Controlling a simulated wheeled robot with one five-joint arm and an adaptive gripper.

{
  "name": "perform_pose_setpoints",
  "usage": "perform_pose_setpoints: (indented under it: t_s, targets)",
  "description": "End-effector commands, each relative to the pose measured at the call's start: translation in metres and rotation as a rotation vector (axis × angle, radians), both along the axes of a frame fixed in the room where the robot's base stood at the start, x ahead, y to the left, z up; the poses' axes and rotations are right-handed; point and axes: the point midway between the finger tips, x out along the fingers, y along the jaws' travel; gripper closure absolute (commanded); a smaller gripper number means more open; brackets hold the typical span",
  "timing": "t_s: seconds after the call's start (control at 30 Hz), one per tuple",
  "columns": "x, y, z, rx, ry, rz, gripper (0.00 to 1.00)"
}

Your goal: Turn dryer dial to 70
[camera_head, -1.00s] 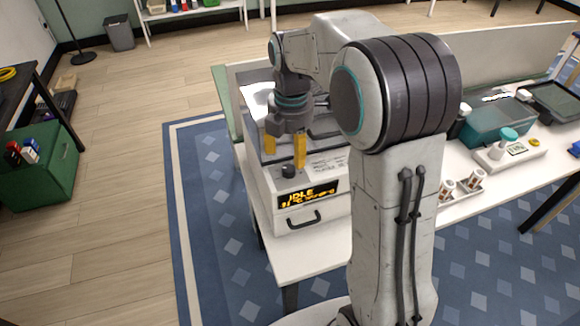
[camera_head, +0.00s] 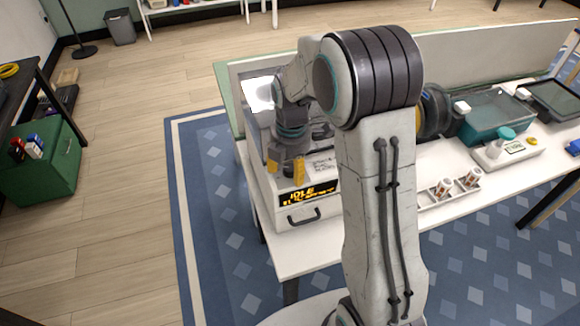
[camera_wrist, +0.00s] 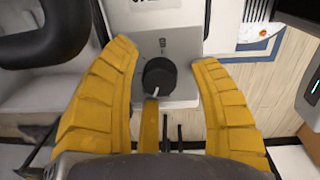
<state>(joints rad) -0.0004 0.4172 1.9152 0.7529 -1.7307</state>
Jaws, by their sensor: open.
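The dryer is a white box (camera_head: 325,209) at the table's left end, with a dark handle and a lit amber display (camera_head: 308,193) on its front. My gripper (camera_head: 286,172) is low over the dryer's top front left, pointing down, its yellow fingers open. The dial is hidden behind it in the head view. In the wrist view, the round black dial (camera_wrist: 160,76) sits between the spread fingers, with visible gaps on both sides. Its white pointer mark lies toward the picture's bottom. The display text and dial scale are too small to read surely.
Right of my arm on the white table stand a black spool (camera_head: 433,110), a teal-fronted clear box (camera_head: 492,122), a small white device (camera_head: 508,150) and a tray of small rolls (camera_head: 450,194). A low panel (camera_head: 490,57) runs along the table's back.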

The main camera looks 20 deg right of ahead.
Motion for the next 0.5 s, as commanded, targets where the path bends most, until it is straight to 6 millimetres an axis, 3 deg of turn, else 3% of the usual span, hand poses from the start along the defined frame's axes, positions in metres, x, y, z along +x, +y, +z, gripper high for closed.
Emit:
perform_pose_setpoints:
  t_s: [0.1, 0.5]
  targets:
    - [-0.0001, 0.0, 0.0, 0.0, 0.001, 0.0, 0.43]
    - [-0.0002, 0.0, 0.0002, 0.0, 0.001, 0.0, 0.79]
